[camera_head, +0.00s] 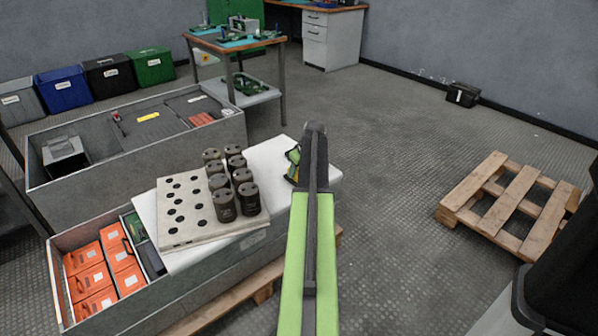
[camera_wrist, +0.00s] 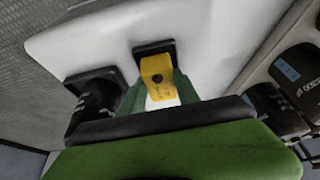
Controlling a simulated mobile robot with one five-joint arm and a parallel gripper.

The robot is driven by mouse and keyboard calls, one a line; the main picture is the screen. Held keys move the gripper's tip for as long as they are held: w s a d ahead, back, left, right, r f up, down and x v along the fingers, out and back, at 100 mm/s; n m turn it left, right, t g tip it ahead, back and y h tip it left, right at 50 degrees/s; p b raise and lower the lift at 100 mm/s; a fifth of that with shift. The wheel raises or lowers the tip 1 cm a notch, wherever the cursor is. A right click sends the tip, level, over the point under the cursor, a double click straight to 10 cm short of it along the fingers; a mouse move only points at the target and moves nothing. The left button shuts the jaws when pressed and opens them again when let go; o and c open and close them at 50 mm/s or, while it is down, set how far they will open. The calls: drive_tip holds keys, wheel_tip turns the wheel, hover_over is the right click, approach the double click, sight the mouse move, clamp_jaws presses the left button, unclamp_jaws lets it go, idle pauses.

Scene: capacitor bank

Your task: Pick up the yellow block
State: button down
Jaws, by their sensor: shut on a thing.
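The yellow block (camera_wrist: 157,78) shows in the wrist view between the green fingers of my gripper (camera_wrist: 158,88). It has a dark round spot on its face, and a dark piece sits behind its upper end. My gripper is shut on the block, close over the white surface (camera_wrist: 85,42). I cannot tell whether the block touches that surface. In the head view my green arm reaches forward to the right end of the white top (camera_head: 268,160). A small yellow and green patch, my gripper (camera_head: 293,163), shows beside the arm's dark end; the arm hides most of it.
A board with holes (camera_head: 180,205) carries several dark capacitors (camera_head: 223,205) left of my arm. A crate of orange boxes (camera_head: 92,278) is at lower left, and a grey bin (camera_head: 50,130) lies behind. A wooden pallet (camera_head: 515,200) lies on the right; floor between is clear.

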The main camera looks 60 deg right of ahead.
wheel_tip(320, 180, up, 5)
drive_tip(key=p, duration=0.4)
drive_tip(key=shift+f, duration=0.15)
drive_tip(key=s+d+r+p, duration=0.1)
drive_tip(key=s+r+p, duration=0.5)
drive_tip(key=s, duration=0.5)
drive_tip(key=shift+s+p, duration=0.3)
drive_tip(key=shift+p, duration=0.05)
drive_tip(key=shift+r, duration=0.1)
drive_tip(key=shift+r, duration=0.1)
